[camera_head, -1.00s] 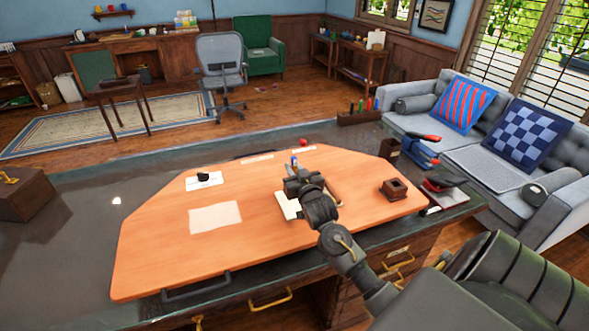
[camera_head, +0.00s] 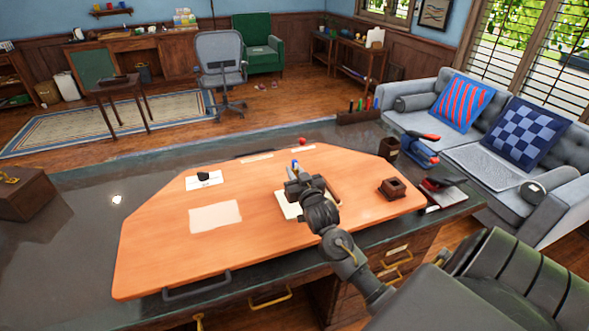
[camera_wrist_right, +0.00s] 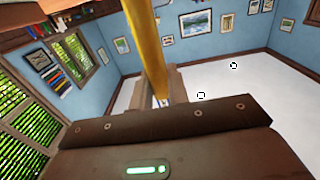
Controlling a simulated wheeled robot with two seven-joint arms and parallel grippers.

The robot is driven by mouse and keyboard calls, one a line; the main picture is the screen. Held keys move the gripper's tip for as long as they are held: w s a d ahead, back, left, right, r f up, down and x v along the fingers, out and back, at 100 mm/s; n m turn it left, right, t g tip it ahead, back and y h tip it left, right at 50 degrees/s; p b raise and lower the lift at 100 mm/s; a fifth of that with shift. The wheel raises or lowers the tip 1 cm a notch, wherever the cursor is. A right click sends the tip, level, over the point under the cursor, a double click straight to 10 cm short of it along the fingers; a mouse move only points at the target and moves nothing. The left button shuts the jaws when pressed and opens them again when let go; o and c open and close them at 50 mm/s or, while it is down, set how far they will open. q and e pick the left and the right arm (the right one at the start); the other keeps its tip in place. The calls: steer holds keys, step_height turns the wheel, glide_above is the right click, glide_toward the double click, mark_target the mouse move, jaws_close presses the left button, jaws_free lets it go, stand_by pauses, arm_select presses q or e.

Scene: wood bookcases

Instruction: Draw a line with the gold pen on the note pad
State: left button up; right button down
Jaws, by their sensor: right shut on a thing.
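The gold pen (camera_wrist_right: 143,45) shows in the right wrist view, rising from between my right gripper's fingers (camera_wrist_right: 160,88). My right gripper (camera_head: 294,178) is shut on it and also shows in the head view, over the desk mat. The cream note pad (camera_head: 287,208) lies on the mat, partly hidden behind my right gripper and wrist. I cannot tell whether the pen touches the pad, or whether the pad bears a mark. My left gripper is not in view.
The orange desk mat (camera_head: 165,250) covers much of the dark desk (camera_head: 75,270). A pale sheet (camera_head: 215,217) and a white card (camera_head: 205,181) lie left of the gripper. A small brown box (camera_head: 393,190) stands to the right. A blue and red object (camera_head: 423,152) lies farther right.

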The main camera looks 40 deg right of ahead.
steer(key=shift+s, duration=0.15)
steer(key=shift+s+a+f+p, duration=0.1)
steer(key=shift+s+a+p, duration=0.15)
steer(key=shift+s+p, duration=0.25)
steer(key=shift+s, duration=0.2)
steer(key=shift+s+a+p, duration=0.25)
steer(key=shift+s+p, duration=0.2)
steer(key=shift+s, duration=0.05)
steer(key=shift+s, duration=0.1)
steer(key=shift+s+a+p, duration=0.2)
steer(key=shift+s+p, duration=0.2)
steer(key=shift+s, duration=0.2)
steer(key=shift+w, duration=0.15)
steer(key=shift+w+d, duration=0.2)
steer(key=shift+w, duration=0.35)
steer(key=shift+w, duration=0.15)
